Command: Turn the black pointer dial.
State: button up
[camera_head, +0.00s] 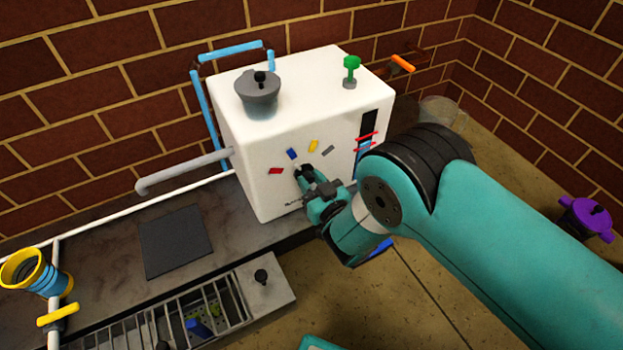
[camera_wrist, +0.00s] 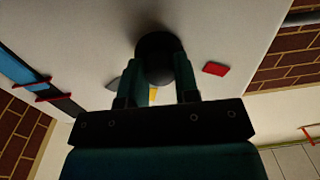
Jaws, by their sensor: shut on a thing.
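The black pointer dial is on the front face of the white box (camera_head: 258,188). In the head view my gripper (camera_head: 308,182) reaches the dial and hides most of it. Coloured marks sit in an arc around it: red (camera_head: 275,171), blue (camera_head: 292,154), yellow (camera_head: 313,146) and grey (camera_head: 328,151). In the wrist view the dark round dial (camera_wrist: 155,58) sits between the two fingers of my gripper (camera_wrist: 160,75), which are shut on it. The pointer's direction is hidden. The red mark (camera_wrist: 214,69) shows beside the dial.
A grey lidded pot (camera_head: 258,95) and a green knob (camera_head: 350,70) are on top of the box. A grey spout (camera_head: 185,170) sticks out on its left. A dark pad (camera_head: 175,241) and a slotted tray (camera_head: 180,320) are in front. A purple pot (camera_head: 588,218) stands far right.

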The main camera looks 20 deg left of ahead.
jog(key=n+p, duration=0.2)
jog(key=n, duration=0.4)
jog(key=shift+h, duration=0.3)
dwell(0.5)
jog(key=o, duration=0.9)
jog(key=shift+o, duration=0.2)
jog(key=shift+p, duration=0.55)
